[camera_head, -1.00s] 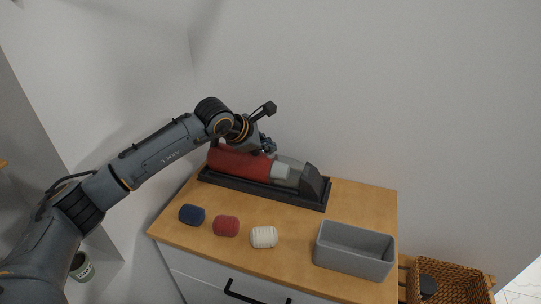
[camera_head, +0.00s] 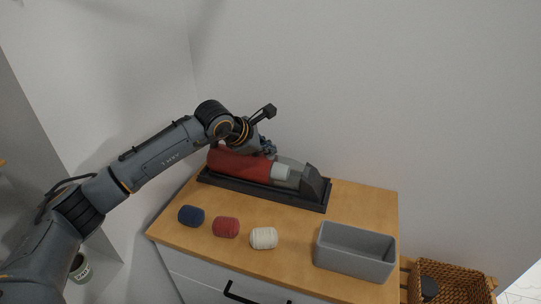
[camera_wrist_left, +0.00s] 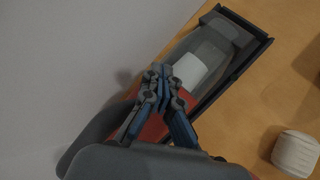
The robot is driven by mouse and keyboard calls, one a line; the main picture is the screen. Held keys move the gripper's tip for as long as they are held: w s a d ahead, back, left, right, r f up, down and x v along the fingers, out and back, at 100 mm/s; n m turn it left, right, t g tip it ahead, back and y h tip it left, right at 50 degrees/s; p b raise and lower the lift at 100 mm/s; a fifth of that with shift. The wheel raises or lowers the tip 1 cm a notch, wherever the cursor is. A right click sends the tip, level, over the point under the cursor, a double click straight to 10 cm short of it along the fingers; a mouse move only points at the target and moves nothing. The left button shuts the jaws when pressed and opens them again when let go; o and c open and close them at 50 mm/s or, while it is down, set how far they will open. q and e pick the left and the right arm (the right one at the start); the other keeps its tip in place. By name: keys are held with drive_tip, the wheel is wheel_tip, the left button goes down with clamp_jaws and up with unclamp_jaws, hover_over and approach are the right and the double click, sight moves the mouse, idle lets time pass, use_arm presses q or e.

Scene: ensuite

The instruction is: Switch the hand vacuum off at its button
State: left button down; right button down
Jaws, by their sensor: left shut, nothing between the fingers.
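The hand vacuum (camera_head: 237,165) lies in a dark tray-like base (camera_head: 262,192) at the back of the wooden cabinet top. It has a red body, a light grey band and a grey, see-through front end, which also shows in the left wrist view (camera_wrist_left: 208,62). My left gripper (camera_head: 270,150) is shut and empty, its tips at the red body near the light band. In the left wrist view the closed fingertips (camera_wrist_left: 160,72) overlap the vacuum; I cannot tell if they touch it. The button is not visible, perhaps behind the fingers. My right gripper is not in view.
A grey open bin (camera_head: 355,268) stands at the front right. A wicker basket (camera_head: 455,284) is beyond the cabinet's right side. The wall is close behind.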

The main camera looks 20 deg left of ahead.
sight(268, 157)
use_arm(q)
drive_tip(key=shift+f, duration=0.2)
idle(0.4)
drive_tip(key=shift+r, duration=0.9)
drive_tip(key=shift+r+p, duration=1.4)
drive_tip(key=shift+r, duration=1.15)
drive_tip(key=shift+a+f, duration=0.1)
drive_tip(key=shift+f, duration=0.05)
